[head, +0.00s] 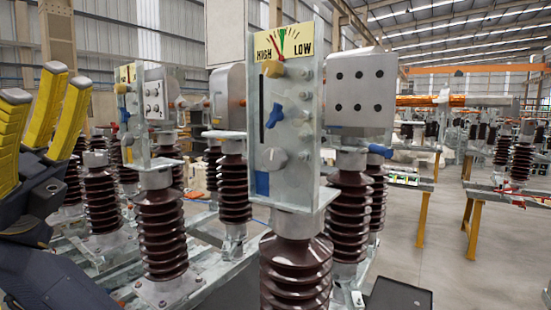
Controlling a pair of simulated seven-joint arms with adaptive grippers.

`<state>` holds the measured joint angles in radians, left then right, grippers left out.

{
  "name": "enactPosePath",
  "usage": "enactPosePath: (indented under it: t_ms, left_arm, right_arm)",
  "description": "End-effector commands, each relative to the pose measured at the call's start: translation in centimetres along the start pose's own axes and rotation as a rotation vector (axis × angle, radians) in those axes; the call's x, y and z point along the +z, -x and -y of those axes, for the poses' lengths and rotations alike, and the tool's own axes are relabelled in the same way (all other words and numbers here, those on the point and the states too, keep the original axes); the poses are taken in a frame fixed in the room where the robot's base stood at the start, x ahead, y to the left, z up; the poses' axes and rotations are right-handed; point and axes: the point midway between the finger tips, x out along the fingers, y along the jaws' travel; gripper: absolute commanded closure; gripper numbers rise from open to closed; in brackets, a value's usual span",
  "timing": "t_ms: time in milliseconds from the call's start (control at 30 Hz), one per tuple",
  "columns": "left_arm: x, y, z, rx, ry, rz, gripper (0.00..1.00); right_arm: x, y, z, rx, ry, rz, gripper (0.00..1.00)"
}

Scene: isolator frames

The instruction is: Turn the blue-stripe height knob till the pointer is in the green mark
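An upright metal panel (300,138) stands near the middle on a brown ribbed insulator. At its top is a yellow HIGH/LOW dial (302,34) with a green mark (282,37). A thin red line shows at the left of the green; I cannot tell surely whether it is the pointer. Below are a yellow-brown knob (272,68), a blue knob (274,118) and a round grey knob (274,160), with a blue patch (262,184) beneath. My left gripper (42,105) is at the far left, yellow-padded fingers raised and spread, empty, well apart from the panel. My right gripper is out of view.
A similar panel (134,115) stands on an insulator between my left gripper and the main panel. A grey box (360,88) with several dark holes is just behind the main panel. Ribbed insulators (162,230) crowd the lower middle. Open floor (445,255) lies at the right.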

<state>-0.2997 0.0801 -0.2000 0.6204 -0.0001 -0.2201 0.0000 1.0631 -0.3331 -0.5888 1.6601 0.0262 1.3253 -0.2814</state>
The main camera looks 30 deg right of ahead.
Motion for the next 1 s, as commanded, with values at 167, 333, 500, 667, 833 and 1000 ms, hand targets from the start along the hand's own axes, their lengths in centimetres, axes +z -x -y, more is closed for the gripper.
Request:
enactPosePath:
  t_ms: [167,333,500,667,833,1000]
  left_arm:
    - [0.0,0.0,0.0,0.000,0.000,0.000,0.65]
    - [0.0,0.0,0.0,0.000,0.000,0.000,0.65]
    - [0.0,0.0,0.0,0.000,0.000,0.000,0.65]
    - [0.0,0.0,0.0,0.000,0.000,0.000,0.65]
    - [0.0,0.0,0.0,0.000,0.000,0.000,0.65]
    - [0.0,0.0,0.0,0.000,0.000,0.000,0.65]
  right_arm:
    - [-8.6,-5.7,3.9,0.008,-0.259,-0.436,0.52]
    - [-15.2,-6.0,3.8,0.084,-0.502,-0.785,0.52]
    - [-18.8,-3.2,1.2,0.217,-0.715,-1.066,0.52]
    - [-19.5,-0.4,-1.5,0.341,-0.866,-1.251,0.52]
    - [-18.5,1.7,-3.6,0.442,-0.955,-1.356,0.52]
    - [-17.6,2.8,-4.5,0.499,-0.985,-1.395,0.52]
